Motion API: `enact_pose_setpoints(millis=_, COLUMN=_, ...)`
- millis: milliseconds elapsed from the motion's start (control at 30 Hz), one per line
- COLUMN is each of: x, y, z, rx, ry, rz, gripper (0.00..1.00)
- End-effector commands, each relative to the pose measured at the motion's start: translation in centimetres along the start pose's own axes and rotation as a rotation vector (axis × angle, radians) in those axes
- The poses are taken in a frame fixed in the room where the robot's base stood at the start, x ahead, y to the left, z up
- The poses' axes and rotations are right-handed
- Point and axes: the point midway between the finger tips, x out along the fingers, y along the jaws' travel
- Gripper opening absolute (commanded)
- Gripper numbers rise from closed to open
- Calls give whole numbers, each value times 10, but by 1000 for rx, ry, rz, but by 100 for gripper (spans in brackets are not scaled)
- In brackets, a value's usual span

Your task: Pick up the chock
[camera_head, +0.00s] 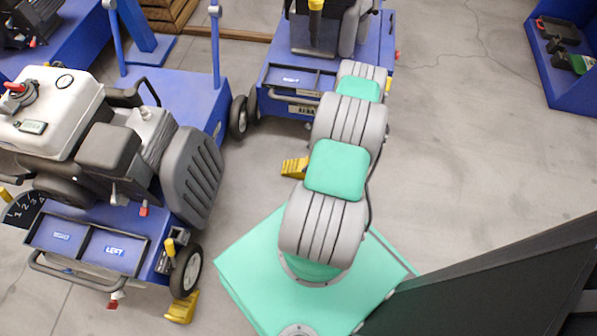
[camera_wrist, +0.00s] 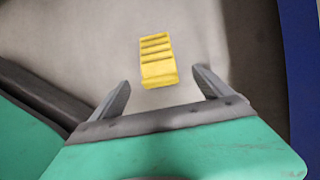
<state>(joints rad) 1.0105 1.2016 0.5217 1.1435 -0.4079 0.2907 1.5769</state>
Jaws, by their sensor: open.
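A yellow stepped chock (camera_wrist: 157,60) lies on the grey floor in the wrist view. It is ahead of my gripper (camera_wrist: 161,76), lined up with the gap between the two grey fingers. The fingers are apart and nothing is held. In the head view one yellow chock (camera_head: 294,167) lies on the floor just left of my arm, partly hidden by it. Another yellow chock (camera_head: 181,307) is on the floor by the front wheel of the left machine. My gripper is hidden in the head view. I cannot tell for certain which chock the wrist view shows.
A blue aerator (camera_head: 175,90) with a white-topped engine stands at left. A second blue machine (camera_head: 290,78) stands at the top, close to my arm. A blue bin (camera_head: 560,85) with small items is at upper right. The floor (camera_head: 460,150) right of my arm is clear.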

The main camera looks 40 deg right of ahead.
Motion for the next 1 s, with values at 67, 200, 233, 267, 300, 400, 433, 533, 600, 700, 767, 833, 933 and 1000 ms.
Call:
enact_pose_setpoints(millis=67, x=13, y=2, z=-4, rx=17, ry=-4, rz=-2, gripper=89)
enact_pose_setpoints(millis=200, x=32, y=2, z=-3, rx=15, ry=-3, rz=-1, gripper=89)
enact_pose_setpoints(millis=233, x=35, y=2, z=-3, rx=15, ry=-2, rz=-1, gripper=89)
enact_pose_setpoints(millis=267, x=38, y=2, z=-4, rx=15, ry=-2, rz=-1, gripper=89)
enact_pose_setpoints(millis=300, x=44, y=3, z=-4, rx=15, ry=-2, rz=0, gripper=89)
enact_pose_setpoints(millis=400, x=64, y=5, z=-6, rx=13, ry=-2, rz=1, gripper=89)
enact_pose_setpoints(millis=433, x=70, y=5, z=-5, rx=13, ry=-2, rz=2, gripper=89)
enact_pose_setpoints(millis=533, x=81, y=4, z=-4, rx=13, ry=-1, rz=-1, gripper=89)
enact_pose_setpoints(millis=600, x=80, y=3, z=-4, rx=14, ry=-1, rz=-2, gripper=89)
enact_pose_setpoints(millis=700, x=79, y=4, z=-3, rx=14, ry=-1, rz=-1, gripper=89)
enact_pose_setpoints(millis=767, x=79, y=4, z=-3, rx=14, ry=-1, rz=-1, gripper=87)
enact_pose_setpoints(millis=833, x=79, y=4, z=-3, rx=13, ry=-1, rz=-1, gripper=81)
enact_pose_setpoints(millis=933, x=79, y=4, z=-3, rx=13, ry=-1, rz=-1, gripper=73)
enact_pose_setpoints(millis=1000, x=79, y=4, z=-3, rx=13, ry=-1, rz=-1, gripper=67)
